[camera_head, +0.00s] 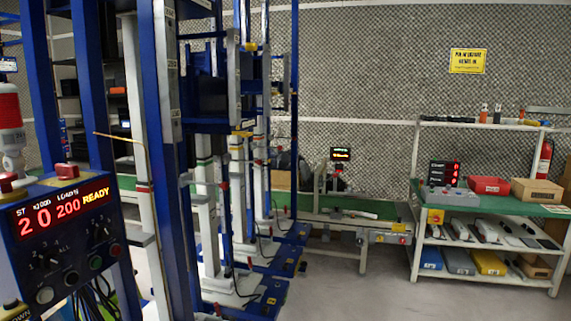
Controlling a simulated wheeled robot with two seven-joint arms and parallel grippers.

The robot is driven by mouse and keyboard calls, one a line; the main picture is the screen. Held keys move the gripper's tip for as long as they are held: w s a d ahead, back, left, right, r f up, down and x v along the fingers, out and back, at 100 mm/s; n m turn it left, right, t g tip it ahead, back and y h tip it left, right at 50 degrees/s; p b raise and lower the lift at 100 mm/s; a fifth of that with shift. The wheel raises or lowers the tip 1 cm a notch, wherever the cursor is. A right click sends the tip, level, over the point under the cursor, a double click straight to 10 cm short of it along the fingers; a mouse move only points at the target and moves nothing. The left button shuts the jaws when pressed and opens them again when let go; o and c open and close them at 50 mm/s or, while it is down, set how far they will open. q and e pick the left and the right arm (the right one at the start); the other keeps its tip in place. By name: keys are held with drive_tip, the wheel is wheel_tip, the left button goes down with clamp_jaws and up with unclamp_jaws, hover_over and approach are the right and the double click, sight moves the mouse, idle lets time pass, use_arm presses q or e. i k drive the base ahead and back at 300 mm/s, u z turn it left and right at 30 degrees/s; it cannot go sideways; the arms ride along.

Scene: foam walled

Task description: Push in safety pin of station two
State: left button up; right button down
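Neither of my grippers is in view. Several blue and white upright test stations stand in a row from the left towards the back. The nearest blue post (165,170) is left of the middle. A thin yellowish rod (118,137) sticks out level beside a white post (135,130) at the left; I cannot tell if it is a safety pin. Small red parts (143,187) show on the posts. A control panel (60,245) at the lower left shows red digits and "READY".
A green-topped bench (345,217) runs along the back. A white shelf rack (485,245) with boxes stands at the right. Grey floor (370,290) is free at the lower middle.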

sight(259, 162)
drive_tip(key=z, duration=0.3)
drive_tip(key=i, duration=0.5)
drive_tip(key=z, duration=0.85)
drive_tip(key=i, duration=1.6)
drive_tip(key=u, duration=0.2)
